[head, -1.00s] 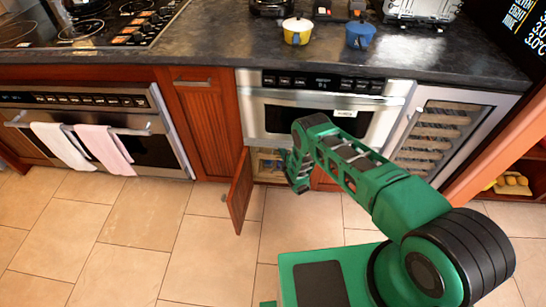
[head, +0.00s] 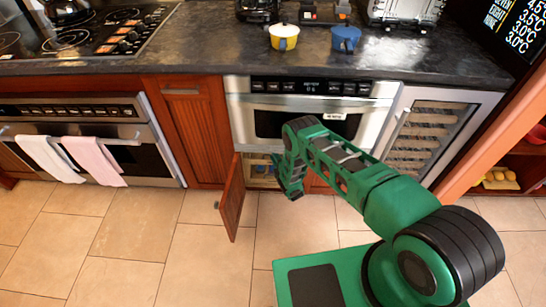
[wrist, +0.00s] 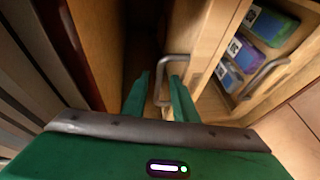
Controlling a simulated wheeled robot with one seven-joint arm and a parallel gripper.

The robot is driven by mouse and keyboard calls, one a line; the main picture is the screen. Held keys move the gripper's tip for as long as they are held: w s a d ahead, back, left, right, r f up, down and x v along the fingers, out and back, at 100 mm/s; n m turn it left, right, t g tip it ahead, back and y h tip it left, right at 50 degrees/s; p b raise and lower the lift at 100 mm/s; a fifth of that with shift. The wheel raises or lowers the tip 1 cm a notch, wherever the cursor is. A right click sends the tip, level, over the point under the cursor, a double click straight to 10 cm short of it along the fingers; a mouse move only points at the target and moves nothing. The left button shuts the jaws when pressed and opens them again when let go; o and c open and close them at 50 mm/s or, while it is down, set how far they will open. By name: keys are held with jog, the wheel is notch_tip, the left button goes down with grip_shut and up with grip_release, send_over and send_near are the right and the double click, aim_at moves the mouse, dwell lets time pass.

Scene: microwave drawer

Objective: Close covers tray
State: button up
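My gripper (wrist: 160,98) is open in the wrist view, its two green fingers on either side of a metal handle (wrist: 158,85). The handle is on the wooden front of a tray inside the lower cabinet. I cannot tell whether a finger touches the handle. A second wooden tray front with a metal handle (wrist: 265,76) is to the right. In the head view, my gripper (head: 290,188) is low at the cabinet opening (head: 259,170) under the microwave drawer (head: 305,115). My arm hides part of the opening, and which tray is the covers tray is unclear.
The cabinet door (head: 232,200) stands open to the left of my gripper. Blue and green packages (wrist: 270,24) lie in the right compartment. An oven with towels (head: 68,160) is left, a wine cooler (head: 428,130) right. The tiled floor (head: 190,250) in front is clear.

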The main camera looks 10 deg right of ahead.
jog(key=v, duration=0.9)
jog(key=shift+s+d, duration=0.1)
jog(key=shift+s, duration=0.05)
